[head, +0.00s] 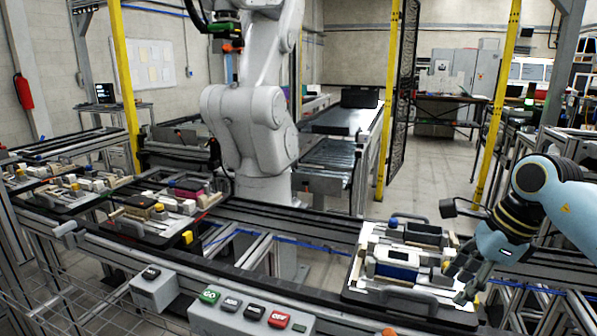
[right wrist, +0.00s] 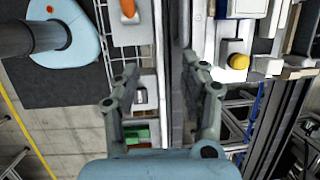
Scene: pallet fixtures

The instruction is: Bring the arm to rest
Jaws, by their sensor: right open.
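My right arm comes in from the right in the head view, with its blue-white wrist and dark bands. My right gripper (head: 466,283) hangs beside the right edge of the nearest pallet fixture (head: 352,294), close to its parts; I cannot tell if it touches. In the right wrist view the two grey fingers of the right gripper (right wrist: 157,82) stand apart with nothing between them. Below them runs a dark rail. My left gripper is not in view.
A control panel (head: 240,318) with several buttons is on the front rail. More loaded pallets (head: 130,228) stand on the conveyor at left. A large white robot arm (head: 255,120) stands behind the conveyor. A yellow knob (right wrist: 239,61) is right of the fingers in the wrist view.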

